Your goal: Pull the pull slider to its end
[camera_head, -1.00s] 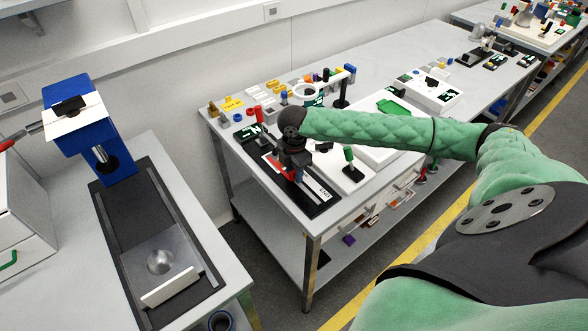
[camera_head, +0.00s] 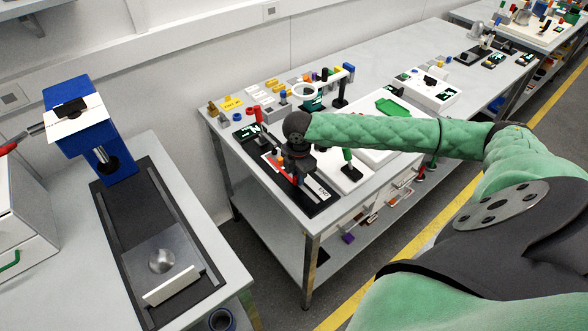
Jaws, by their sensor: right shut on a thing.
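The pull slider's dark base (camera_head: 318,205) lies along the front left corner of the workbench, with a white end label (camera_head: 323,192) at its near end and a red strip (camera_head: 268,160) at its far end. My right gripper (camera_head: 301,178) points down over the track, close to the white label. It is shut on the slider's handle, which the jaws and wrist mostly hide. My left gripper is not in view.
A blue press (camera_head: 82,125) is on the separate left table. The floor gap between tables is free.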

